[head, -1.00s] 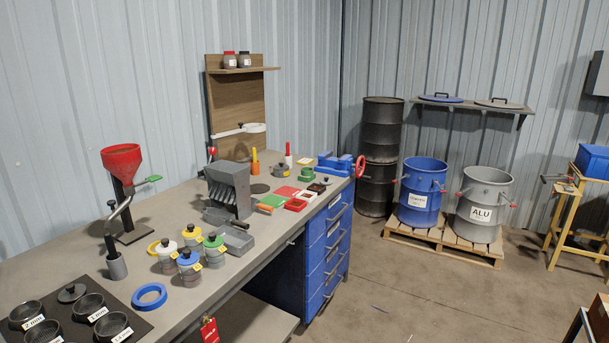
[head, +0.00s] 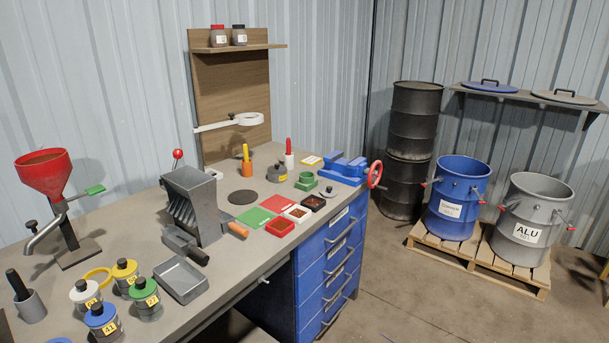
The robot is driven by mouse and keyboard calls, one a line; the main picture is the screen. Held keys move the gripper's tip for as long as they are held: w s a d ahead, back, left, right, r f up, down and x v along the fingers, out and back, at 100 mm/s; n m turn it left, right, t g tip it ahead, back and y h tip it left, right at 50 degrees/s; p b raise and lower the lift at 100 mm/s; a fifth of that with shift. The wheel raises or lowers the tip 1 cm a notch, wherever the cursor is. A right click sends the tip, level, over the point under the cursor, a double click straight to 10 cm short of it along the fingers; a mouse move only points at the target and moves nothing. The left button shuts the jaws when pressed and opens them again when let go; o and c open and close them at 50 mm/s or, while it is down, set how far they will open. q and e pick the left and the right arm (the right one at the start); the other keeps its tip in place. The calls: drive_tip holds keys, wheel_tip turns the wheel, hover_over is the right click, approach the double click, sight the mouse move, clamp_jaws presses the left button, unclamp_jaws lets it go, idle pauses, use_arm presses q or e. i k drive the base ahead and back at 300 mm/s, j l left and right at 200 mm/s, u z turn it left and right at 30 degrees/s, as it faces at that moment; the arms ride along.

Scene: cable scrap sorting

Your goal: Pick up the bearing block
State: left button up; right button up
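On the grey workbench (head: 155,213), toward its far right end, sits a small green piece (head: 306,181) with a round ring-like body on a flat base. It could be the bearing block, but at this size I cannot tell for sure. It stands upright between a grey lidded pot (head: 277,174) and the blue vise (head: 343,170), and nothing holds it. Neither of my grippers shows in the head view.
A grey slotted machine (head: 193,205) stands mid-bench. Red and green mats and small trays (head: 279,228) lie before the green piece. Labelled jars (head: 145,298) and a red funnel (head: 45,172) are at left. Blue (head: 456,200) and grey (head: 530,215) drums stand on a pallet; floor before the drawers is clear.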

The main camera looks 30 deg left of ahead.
sight(306, 181)
drive_tip(key=i+l+u, duration=0.1)
drive_tip(key=i, duration=0.3)
drive_tip(key=i+l+u, duration=0.1)
drive_tip(key=i, duration=0.3)
drive_tip(key=i+l+u, duration=0.1)
drive_tip(key=i+l, duration=0.15)
drive_tip(key=i, duration=0.15)
